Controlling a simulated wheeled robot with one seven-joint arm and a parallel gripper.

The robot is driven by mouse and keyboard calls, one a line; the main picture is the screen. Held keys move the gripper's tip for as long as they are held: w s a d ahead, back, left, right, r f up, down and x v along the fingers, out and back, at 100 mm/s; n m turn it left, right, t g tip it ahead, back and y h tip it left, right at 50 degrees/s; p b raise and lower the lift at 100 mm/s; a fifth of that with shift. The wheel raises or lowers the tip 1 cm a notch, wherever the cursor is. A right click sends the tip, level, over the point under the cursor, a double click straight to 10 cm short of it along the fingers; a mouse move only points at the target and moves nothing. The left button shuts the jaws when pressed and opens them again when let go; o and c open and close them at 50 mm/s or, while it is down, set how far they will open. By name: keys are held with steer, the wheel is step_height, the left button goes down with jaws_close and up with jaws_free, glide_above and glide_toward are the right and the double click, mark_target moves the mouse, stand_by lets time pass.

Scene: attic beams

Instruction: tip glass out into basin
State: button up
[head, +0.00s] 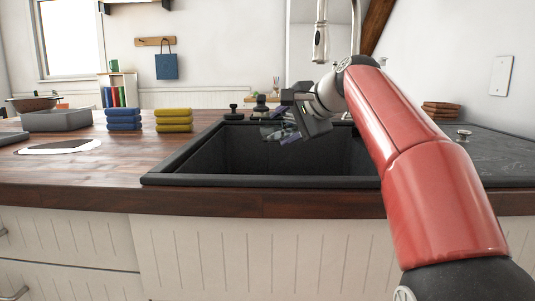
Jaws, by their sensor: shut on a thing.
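The basin (215,181) is a dark sink set into the wooden counter, at the middle of the head view. My gripper (285,132) is over the far part of the basin, at the end of my red arm, which reaches in from the right. It is shut on the glass (271,131), a small, see-through, greyish-blue shape at the fingers. The glass seems tilted and lies over the basin opening. Its mouth and anything in it are too small to make out, and the gripper hides part of it.
Blue folded cloths (123,120) and yellow folded cloths (173,120) are stacked left of the basin. A grey tray (57,121) stands farther left. A faucet (320,42) hangs behind the basin. Dark knobs stand at its back edge. The counter just left of the basin is clear.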

steer(key=shift+s+a+r+n+t+b, duration=0.2)
steer(key=shift+r+n+t+b, duration=0.3)
steer(key=shift+t, duration=0.2)
stand_by(0.5)
